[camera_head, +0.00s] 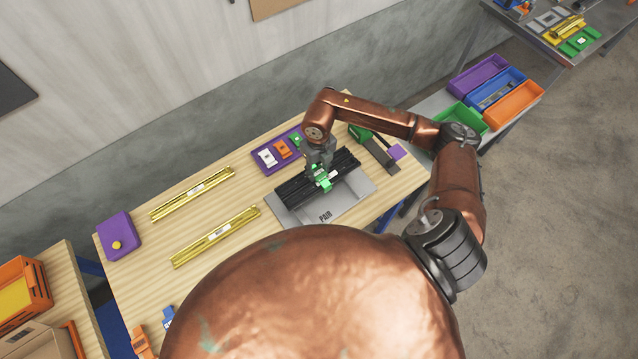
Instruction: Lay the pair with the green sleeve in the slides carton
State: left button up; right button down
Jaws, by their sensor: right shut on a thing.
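The pair with the green sleeve (293,191) is two dark slides side by side, banded near the middle by a green sleeve (323,181). It lies over a grey plate marked PAIR (345,207) on the wooden bench; whether it touches the plate is unclear. My right gripper (320,168) is over the pair's middle, shut on it at the sleeve; its fingertips are partly hidden. A brown cardboard box (32,342), perhaps the slides carton, is cut off at the lower left. My left gripper is not in view.
Two yellow slides (192,194) (214,237) lie left of the plate on the bench. A purple tray (260,156) with small clips stands behind the pair. A purple box with a yellow button (119,236) is at the bench's left end. Coloured bins (497,89) stand at the right.

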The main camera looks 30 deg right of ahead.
jog(key=shift+r+p, duration=0.9)
jog(key=shift+r, duration=1.1)
jog(key=shift+a, duration=0.1)
